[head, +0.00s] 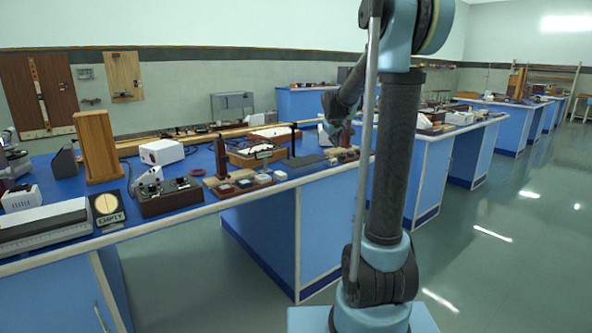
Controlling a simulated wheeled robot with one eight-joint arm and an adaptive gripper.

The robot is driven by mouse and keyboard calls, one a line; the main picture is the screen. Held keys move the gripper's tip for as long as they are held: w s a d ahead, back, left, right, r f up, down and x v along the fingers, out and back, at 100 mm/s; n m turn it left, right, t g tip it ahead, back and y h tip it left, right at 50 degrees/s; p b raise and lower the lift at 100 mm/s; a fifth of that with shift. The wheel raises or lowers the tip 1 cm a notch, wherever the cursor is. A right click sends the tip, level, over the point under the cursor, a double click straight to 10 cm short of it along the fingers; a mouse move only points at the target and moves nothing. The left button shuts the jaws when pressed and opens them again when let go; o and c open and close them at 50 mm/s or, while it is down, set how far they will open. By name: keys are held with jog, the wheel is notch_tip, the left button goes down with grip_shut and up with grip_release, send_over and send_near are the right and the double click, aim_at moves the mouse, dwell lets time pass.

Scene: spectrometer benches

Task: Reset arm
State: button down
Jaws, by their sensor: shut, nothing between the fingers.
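My arm stands upright in the right half of the head view, with its upper link bent over at the top. Its far end reaches left and down behind the upright link. My gripper (331,130) shows small and dark there, in front of the blue bench (262,212) as seen from here. It looks shut, with nothing held. The fingertips are hard to make out against the bench items, and I cannot tell how far above the bench they are.
More blue benches (428,170) stand behind my arm. The floor (505,255) at right is clear.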

jog(key=s+d+f+m+g, duration=0.1)
jog(key=s+f+m+g, duration=0.15)
jog(key=s, duration=1.15)
jog(key=s+f+m+g, duration=0.1)
jog(key=s+f, duration=0.2)
jog(key=s, duration=1)
jog(key=s+f, duration=0.4)
jog(key=s, duration=0.3)
jog(key=s+f+m+g+y, duration=0.1)
jog(key=s+f, duration=0.3)
jog(key=s, duration=0.3)
jog(key=s+a+f+m+g, duration=0.1)
jog(key=s+f, duration=0.3)
jog(key=s, duration=0.3)
jog(key=shift+s+y, duration=0.15)
jog(key=shift+y, duration=0.25)
jog(key=shift+a, duration=0.1)
jog(key=shift+w+f, duration=0.15)
jog(key=shift+w, duration=0.3)
